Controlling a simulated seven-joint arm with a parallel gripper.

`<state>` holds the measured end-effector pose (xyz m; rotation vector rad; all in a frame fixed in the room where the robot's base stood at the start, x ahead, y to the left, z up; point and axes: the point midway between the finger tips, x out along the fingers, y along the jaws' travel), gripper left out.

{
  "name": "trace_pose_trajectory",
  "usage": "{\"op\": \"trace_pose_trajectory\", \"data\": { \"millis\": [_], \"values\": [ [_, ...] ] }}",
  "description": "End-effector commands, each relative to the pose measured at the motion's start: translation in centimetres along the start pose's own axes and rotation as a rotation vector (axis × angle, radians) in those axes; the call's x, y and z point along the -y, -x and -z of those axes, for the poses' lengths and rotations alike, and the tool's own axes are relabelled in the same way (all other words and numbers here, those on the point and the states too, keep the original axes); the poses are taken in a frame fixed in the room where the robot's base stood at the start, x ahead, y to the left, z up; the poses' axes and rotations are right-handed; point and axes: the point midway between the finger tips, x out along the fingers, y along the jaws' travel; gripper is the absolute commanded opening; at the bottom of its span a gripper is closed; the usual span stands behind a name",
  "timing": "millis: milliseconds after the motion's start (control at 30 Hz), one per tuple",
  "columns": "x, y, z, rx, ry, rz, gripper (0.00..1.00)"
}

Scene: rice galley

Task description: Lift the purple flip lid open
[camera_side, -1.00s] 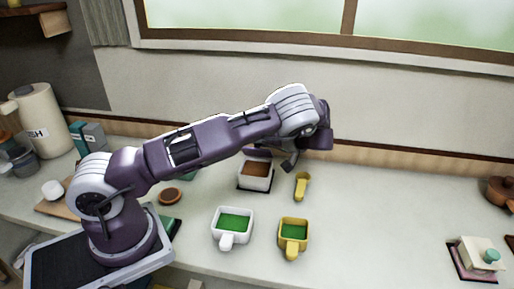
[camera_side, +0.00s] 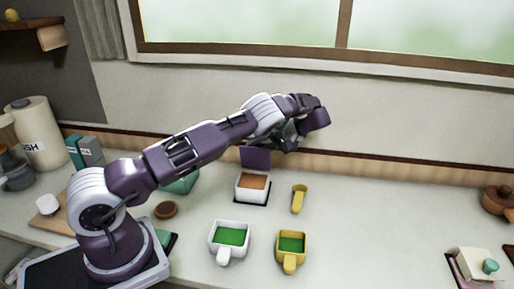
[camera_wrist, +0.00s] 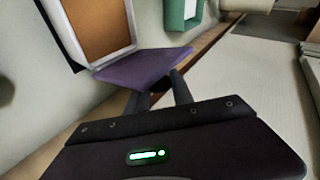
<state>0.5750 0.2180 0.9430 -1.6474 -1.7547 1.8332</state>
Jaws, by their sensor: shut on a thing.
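The purple flip lid (camera_side: 256,158) stands up, roughly upright, at the back edge of a white box (camera_side: 252,195) with brown contents. In the wrist view the lid (camera_wrist: 145,65) shows edge-on to the opening of the white box (camera_wrist: 133,25). My gripper (camera_side: 287,143) is above and right of the box, beside the lid. In the wrist view the fingers of my gripper (camera_wrist: 158,88) are shut on the lid's edge; the exact contact is partly hidden.
A white cup (camera_side: 215,241) and a yellow cup (camera_side: 280,250), both with green contents, stand in front. A teal box (camera_side: 181,184) is to the left. The counter at right is mostly clear.

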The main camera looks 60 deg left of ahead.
Motion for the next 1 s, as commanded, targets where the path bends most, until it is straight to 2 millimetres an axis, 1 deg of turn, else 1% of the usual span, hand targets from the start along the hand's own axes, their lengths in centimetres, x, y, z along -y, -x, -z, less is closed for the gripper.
{"op": "trace_pose_trajectory", "data": {
  "millis": [333,367,400,467,800,867,1000],
  "values": [
    [0.0,-0.1,0.0,0.001,-0.002,0.000,0.00],
    [-0.1,-0.1,0.0,0.001,-0.002,0.000,0.30],
    [0.0,-0.1,0.0,0.001,-0.002,0.000,0.38],
    [0.0,-0.1,0.0,0.001,-0.002,0.000,0.50],
    [-0.1,0.2,0.0,0.000,-0.001,-0.001,0.50],
    [-0.1,0.8,0.1,-0.001,-0.001,-0.001,0.50],
    [-0.1,3.3,0.2,-0.004,0.001,-0.002,0.50]
  ]
}}
